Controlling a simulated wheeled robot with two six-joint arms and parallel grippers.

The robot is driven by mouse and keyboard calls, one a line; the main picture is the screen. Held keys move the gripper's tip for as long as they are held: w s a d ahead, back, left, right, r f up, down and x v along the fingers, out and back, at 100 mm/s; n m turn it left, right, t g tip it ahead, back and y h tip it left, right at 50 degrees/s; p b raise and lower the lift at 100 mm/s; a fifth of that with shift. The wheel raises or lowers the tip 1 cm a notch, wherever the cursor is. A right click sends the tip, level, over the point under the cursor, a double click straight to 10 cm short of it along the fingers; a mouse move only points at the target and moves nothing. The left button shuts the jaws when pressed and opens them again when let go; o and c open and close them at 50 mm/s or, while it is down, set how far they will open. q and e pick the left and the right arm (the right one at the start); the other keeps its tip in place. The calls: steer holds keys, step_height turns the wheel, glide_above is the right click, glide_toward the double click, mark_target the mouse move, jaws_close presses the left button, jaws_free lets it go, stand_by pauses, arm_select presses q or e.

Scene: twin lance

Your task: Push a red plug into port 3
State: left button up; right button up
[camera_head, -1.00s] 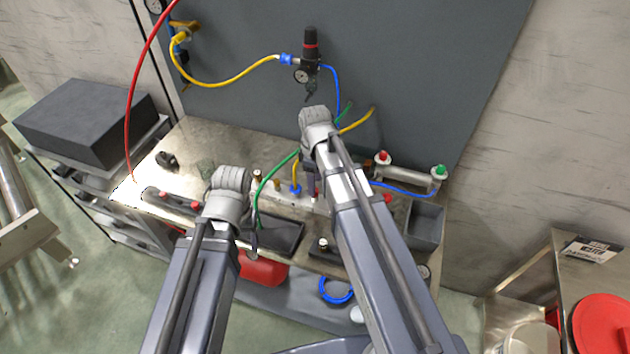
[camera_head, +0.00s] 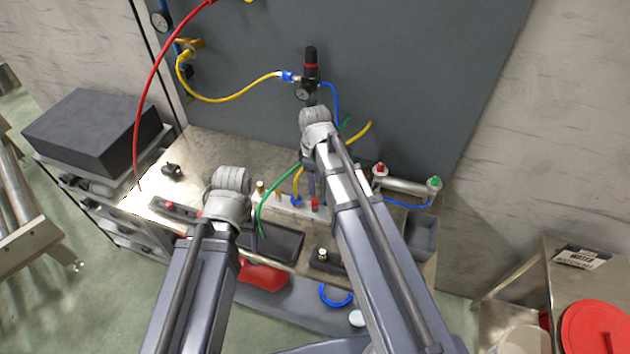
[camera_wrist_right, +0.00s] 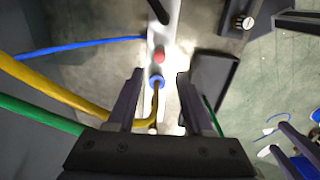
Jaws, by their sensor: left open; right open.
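A pale manifold block (camera_head: 284,205) stands on the workbench. A red plug (camera_head: 315,204) sits at its right part, beside a blue fitting (camera_head: 296,200) with a yellow hose. Port numbers are not readable. The right wrist view shows the red plug (camera_wrist_right: 158,57) just beyond the blue fitting (camera_wrist_right: 156,82). My right gripper (camera_wrist_right: 158,85) is open and empty, its fingers on either side of the blue fitting's line; I cannot tell their height above it. My left gripper (camera_head: 254,240) is open over the dark tray, mostly hidden behind its wrist.
A dark rack (camera_head: 172,209) with red-topped pieces lies on the left of the workbench (camera_head: 215,147). Green (camera_head: 272,196), yellow (camera_head: 232,94) and blue hoses hang around the manifold. A cylinder (camera_head: 405,187) with red and green caps and a grey bin (camera_head: 420,235) stand right.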

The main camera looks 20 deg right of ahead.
mark_target(315, 201)
steer(key=shift+n, duration=0.8)
steer(key=c, duration=0.7)
step_height(315, 201, down, 6)
steer(key=b, duration=0.6)
jaws_close()
